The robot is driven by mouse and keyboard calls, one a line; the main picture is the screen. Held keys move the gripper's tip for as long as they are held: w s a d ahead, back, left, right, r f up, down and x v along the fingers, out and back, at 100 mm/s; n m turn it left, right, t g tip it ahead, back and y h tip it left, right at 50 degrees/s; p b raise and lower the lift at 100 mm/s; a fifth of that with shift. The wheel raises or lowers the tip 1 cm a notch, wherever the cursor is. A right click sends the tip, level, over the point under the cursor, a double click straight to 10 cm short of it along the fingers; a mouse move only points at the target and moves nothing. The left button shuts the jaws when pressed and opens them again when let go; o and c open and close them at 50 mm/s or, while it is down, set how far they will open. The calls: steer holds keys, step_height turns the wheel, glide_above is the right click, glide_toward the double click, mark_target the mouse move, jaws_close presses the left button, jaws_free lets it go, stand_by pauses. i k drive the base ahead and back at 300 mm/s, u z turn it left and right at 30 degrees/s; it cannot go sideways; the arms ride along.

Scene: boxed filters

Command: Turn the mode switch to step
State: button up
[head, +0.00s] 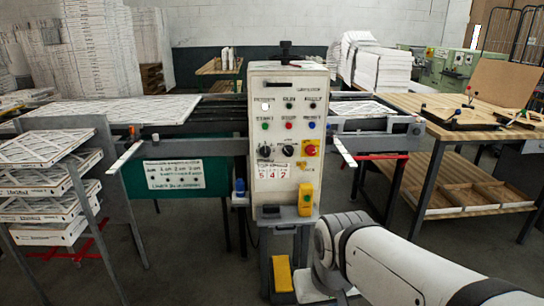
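The control panel (268,178) is a pale upright box in the middle of the head view. Below its rows of coloured buttons sit two black rotary knobs, a left knob (265,151) and a right knob (288,150). Their labels are too small to read, so I cannot tell which is the mode switch or where it points. A red emergency-stop-like button (311,149) on yellow sits to their right. My white arm reaches in from the lower right, in front of and below the panel. My gripper is not visible.
A conveyor (215,108) runs behind the panel, with side rails (345,152) jutting forward. A yellow block (305,198) projects from the panel's lower right. A filter rack (45,235) stands left, a wooden workbench (408,101) right.

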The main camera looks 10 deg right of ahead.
mark_target(287, 151)
steer(key=z, duration=0.15)
steer(key=i, duration=1)
